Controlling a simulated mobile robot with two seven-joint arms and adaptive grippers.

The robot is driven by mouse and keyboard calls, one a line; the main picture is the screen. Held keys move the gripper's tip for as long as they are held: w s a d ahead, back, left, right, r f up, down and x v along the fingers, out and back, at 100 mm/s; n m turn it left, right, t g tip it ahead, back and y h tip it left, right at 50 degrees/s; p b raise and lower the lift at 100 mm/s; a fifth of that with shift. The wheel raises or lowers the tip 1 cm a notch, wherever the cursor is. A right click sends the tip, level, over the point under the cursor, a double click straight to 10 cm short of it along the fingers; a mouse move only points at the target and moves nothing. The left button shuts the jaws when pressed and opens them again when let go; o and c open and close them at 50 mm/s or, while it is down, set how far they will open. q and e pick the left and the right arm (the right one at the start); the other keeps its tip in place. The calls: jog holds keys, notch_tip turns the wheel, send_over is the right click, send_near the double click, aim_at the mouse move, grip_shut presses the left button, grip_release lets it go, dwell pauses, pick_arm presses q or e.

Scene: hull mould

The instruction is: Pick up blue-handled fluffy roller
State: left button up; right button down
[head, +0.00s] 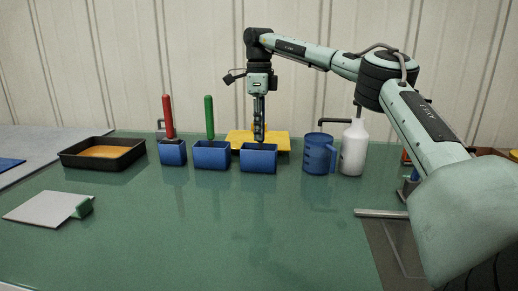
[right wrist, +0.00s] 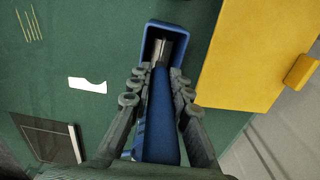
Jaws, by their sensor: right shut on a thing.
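My right gripper (head: 259,133) points straight down over the rightmost of three blue holders (head: 258,159). In the right wrist view its two fingers (right wrist: 158,90) are closed on both sides of a blue handle (right wrist: 160,125). A metal shaft shows beyond the handle, inside the blue holder (right wrist: 149,38). The roller's fluffy head is hidden, and I cannot tell how deep it sits in the holder. In the head view the gripper covers the blue handle. My left gripper is out of view.
Red (head: 168,115) and green (head: 209,117) handles stand in the neighbouring holders. A yellow board (head: 238,137) lies behind. A blue jug (head: 318,155) and white bottle (head: 353,150) stand to the right, a black tray (head: 75,153) at left.

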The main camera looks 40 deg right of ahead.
jog(key=shift+r, duration=0.1)
jog(key=shift+r, duration=0.55)
notch_tip(320, 180, up, 5)
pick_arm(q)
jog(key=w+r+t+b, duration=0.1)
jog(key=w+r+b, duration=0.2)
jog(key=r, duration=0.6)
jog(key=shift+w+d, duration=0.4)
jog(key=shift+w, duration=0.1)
pick_arm(e)
jog(key=s+a, duration=1.1)
jog(key=a, duration=0.3)
jog(key=shift+r, duration=0.35)
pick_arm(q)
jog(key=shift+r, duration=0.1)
pick_arm(e)
jog(key=shift+s, duration=0.1)
